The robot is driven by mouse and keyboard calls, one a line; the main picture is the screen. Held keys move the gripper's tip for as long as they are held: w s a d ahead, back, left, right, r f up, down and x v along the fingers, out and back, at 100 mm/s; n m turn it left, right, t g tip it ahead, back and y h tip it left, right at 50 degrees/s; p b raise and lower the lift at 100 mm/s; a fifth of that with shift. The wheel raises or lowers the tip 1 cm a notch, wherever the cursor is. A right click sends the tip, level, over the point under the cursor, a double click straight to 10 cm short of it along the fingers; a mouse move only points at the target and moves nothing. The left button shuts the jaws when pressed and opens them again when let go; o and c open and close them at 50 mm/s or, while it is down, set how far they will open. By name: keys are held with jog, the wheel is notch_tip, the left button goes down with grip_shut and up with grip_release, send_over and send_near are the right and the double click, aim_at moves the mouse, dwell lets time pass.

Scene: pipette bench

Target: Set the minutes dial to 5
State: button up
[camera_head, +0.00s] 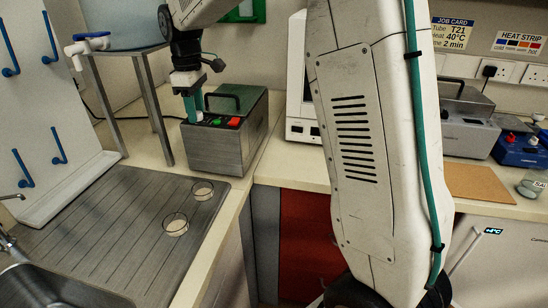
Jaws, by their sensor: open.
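My gripper (193,110) points down over the left front of the top of a grey metal box (225,150). Its teal fingers are open, on or just above the panel; I cannot tell if they touch it. The box has a black carry handle (222,101), a small green patch (216,122) and a red button (233,122) on top. No minutes dial can be made out; the part of the panel at the fingers is hidden. A job card (452,34) on the wall reads tube T21, heat 40°C, time 2 min.
My arm hides the middle of the bench. Left are a ribbed draining board (95,220) with two round glass vessels and a metal stand (140,60). Right are another grey device (465,125), a blue device (520,150) with red knobs and a brown board (478,184).

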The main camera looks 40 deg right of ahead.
aim_at(201, 123)
jog(key=n, duration=0.6)
jog(key=shift+w+n, duration=0.2)
jog(key=shift+n, duration=0.1)
jog(key=n, duration=0.5)
notch_tip(201, 123, up, 8)
jog(key=shift+s+r, duration=0.1)
jog(key=shift+f+m, duration=0.2)
jog(key=shift+m, duration=0.4)
jog(key=s+f+m, duration=0.1)
jog(key=m, duration=0.1)
jog(key=s+f+m, duration=0.1)
jog(key=shift+s+f+m, duration=0.15)
jog(key=shift+f+m, duration=0.2)
jog(key=shift+m, duration=0.05)
jog(key=s+d+f+m, duration=0.1)
jog(key=s+m, duration=0.6)
jog(key=s, duration=0.7)
jog(key=s+d+f+m, duration=0.1)
jog(key=s+f+m, duration=0.2)
jog(key=s+m, duration=0.5)
jog(key=shift+s+d+f+m, duration=0.2)
jog(key=shift+s+d+m, duration=0.1)
jog(key=shift+s, duration=3.25)
